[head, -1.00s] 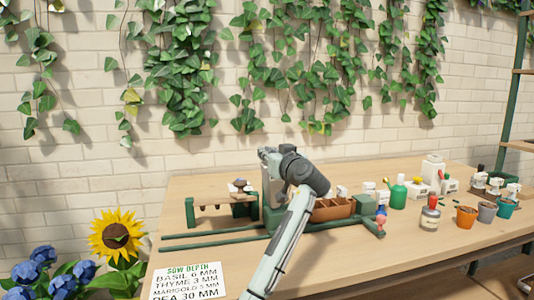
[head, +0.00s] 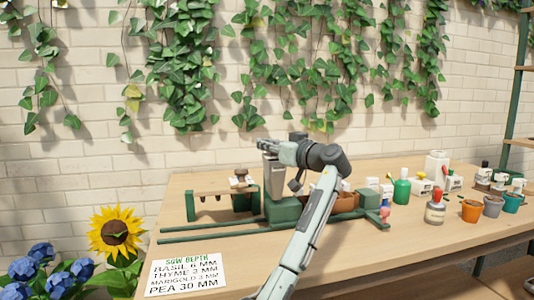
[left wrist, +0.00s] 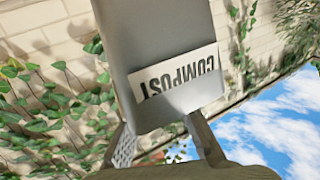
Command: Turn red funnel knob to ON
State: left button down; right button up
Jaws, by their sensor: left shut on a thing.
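A grey tapered container (head: 275,178) stands over the green rig on the bench. In the left wrist view it fills the upper middle as a grey body (left wrist: 165,28) with a white label (left wrist: 172,82) reading COMPOST upside down. My left gripper (head: 265,146) is at the top of the container in the head view. In the wrist view its two fingers (left wrist: 163,143) lie on either side of the container's narrower end, shut on it. I cannot make out a red funnel knob in either view. My right gripper is not in view.
A green rail frame (head: 205,236) lies along the bench (head: 330,258). A brown divided tray (head: 346,202) sits behind my arm. A planting sign (head: 185,276) lies at the front left.

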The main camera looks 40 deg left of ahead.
pick_arm(q)
jog(key=n+g, duration=0.1)
jog(key=n+g+b, duration=0.1)
jog(key=g, duration=0.1)
jog(key=shift+s+f+y, duration=0.1)
jog(key=shift+s+y, duration=0.2)
jog(key=shift+s+n+g+b, duration=0.2)
jog(key=shift+n+g, duration=0.3)
jog(key=shift+g, duration=0.4)
jog(key=shift+s+n+g+b, duration=0.15)
jog(key=shift+n+g, duration=0.35)
jog(key=shift+g, duration=0.4)
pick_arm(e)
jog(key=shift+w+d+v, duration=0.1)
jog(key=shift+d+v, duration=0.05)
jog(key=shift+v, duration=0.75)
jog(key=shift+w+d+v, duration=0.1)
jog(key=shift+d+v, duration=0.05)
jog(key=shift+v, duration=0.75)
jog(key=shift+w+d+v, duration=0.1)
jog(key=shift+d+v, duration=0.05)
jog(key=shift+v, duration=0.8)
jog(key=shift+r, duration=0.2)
pick_arm(q)
jog(key=c, duration=1.5)
grip_release()
jog(key=shift+o, duration=0.2)
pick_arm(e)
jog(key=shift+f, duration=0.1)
